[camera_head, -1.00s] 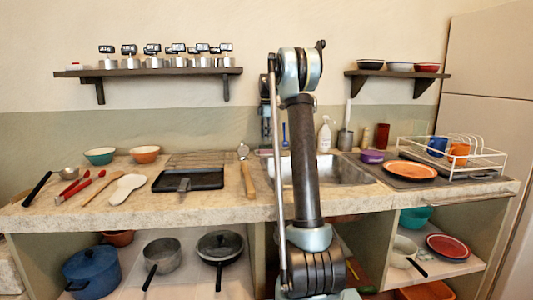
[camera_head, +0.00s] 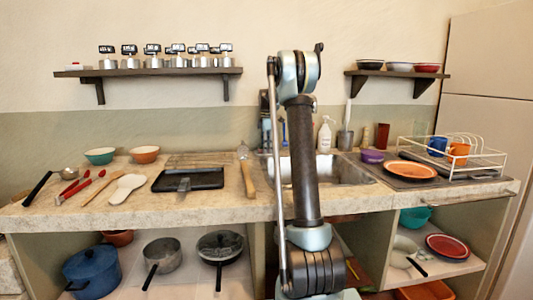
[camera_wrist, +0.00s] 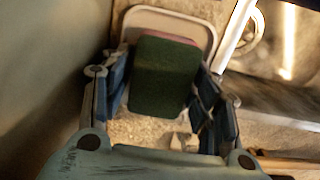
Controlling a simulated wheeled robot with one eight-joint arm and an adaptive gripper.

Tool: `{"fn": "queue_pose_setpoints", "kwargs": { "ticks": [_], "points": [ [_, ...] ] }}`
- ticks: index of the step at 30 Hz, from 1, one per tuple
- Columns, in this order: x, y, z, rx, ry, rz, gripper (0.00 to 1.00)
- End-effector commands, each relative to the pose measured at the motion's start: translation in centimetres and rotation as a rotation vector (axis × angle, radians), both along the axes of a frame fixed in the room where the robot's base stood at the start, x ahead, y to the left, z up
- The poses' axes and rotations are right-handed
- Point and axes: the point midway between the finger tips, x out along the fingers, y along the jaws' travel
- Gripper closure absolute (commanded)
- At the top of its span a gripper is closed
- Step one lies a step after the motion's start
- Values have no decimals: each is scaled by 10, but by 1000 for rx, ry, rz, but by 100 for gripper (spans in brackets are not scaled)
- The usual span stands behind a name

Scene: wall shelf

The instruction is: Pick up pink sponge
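The sponge (camera_wrist: 165,80) shows in the wrist view with a dark green scouring face towards me and a thin pink edge at its far side. It lies over a pale rounded dish or tray (camera_wrist: 150,13). My gripper (camera_wrist: 162,68) has one finger on each side of the sponge. The fingers are spread, with what look like narrow gaps beside the sponge; contact is hard to tell. In the head view my arm hides the sponge and most of the gripper.
The sink (camera_head: 345,171) lies behind and right of my arm. A soap bottle (camera_head: 324,137) and a grey cup (camera_head: 345,140) stand by the wall. A wooden-handled utensil (camera_head: 248,178) lies left of my arm. A metallic faucet-like bar (camera_wrist: 235,30) is close to the right finger.

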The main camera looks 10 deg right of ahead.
Motion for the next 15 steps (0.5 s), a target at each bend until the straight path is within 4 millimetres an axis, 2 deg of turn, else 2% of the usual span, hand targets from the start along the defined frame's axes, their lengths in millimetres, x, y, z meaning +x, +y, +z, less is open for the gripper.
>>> {"fn": "queue_pose_setpoints", "kwargs": {
  "ticks": [3,15],
  "points": [
    [0,0,0,0,0,0,60],
    [-2,0,3,0,0,0,60]
  ]
}}
